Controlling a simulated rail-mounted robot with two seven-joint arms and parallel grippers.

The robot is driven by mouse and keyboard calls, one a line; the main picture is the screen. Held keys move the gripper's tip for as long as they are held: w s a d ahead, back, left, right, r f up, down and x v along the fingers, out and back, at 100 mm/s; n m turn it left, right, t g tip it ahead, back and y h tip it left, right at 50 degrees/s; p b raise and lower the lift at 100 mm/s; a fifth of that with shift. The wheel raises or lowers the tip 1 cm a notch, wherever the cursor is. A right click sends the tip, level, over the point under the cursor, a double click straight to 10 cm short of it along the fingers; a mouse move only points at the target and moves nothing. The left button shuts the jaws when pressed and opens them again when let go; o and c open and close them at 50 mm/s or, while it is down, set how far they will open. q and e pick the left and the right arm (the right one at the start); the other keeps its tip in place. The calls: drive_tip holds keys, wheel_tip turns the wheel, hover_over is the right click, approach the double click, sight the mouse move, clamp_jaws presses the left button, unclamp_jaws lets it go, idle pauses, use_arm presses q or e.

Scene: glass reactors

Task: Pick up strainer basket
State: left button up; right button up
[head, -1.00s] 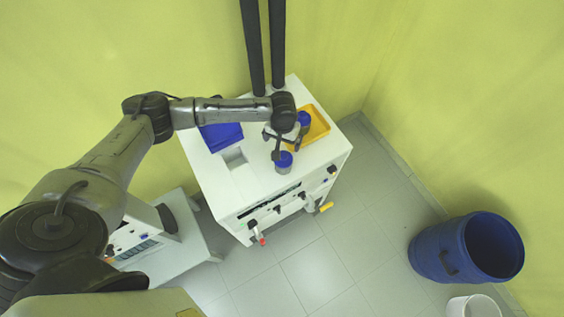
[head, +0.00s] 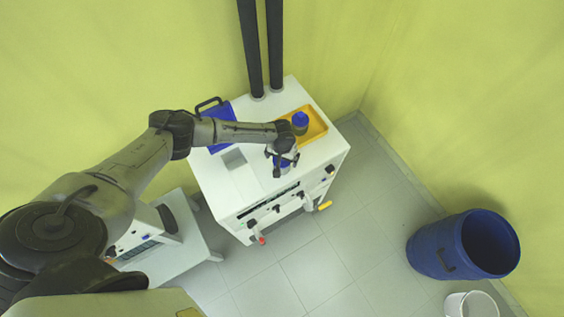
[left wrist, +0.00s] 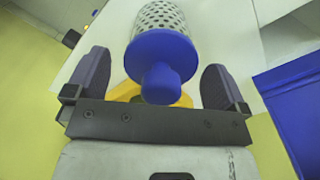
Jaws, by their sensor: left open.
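The strainer basket is a perforated metal cylinder with a blue cap and knob. In the left wrist view the basket (left wrist: 160,18) is between my left gripper's two spread fingers (left wrist: 155,62), with its knob toward the palm. In the head view my left gripper (head: 283,162) is over the front part of the white cabinet top, around the blue cap (head: 281,163), and hides most of the basket. The fingers are open, with gaps on both sides of the knob. My right gripper is not in view.
A yellow tray (head: 317,123) holds another blue-capped container (head: 300,120) just behind the gripper. A blue box (head: 220,112) with a dark handle is at left on the white cabinet (head: 212,178). Two black pipes rise behind. A blue barrel (head: 432,247) stands on the floor at right.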

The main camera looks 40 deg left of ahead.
use_arm(q)
drive_tip(key=shift+f, duration=0.85)
drive_tip(key=shift+c, duration=0.4)
drive_tip(key=c, duration=1)
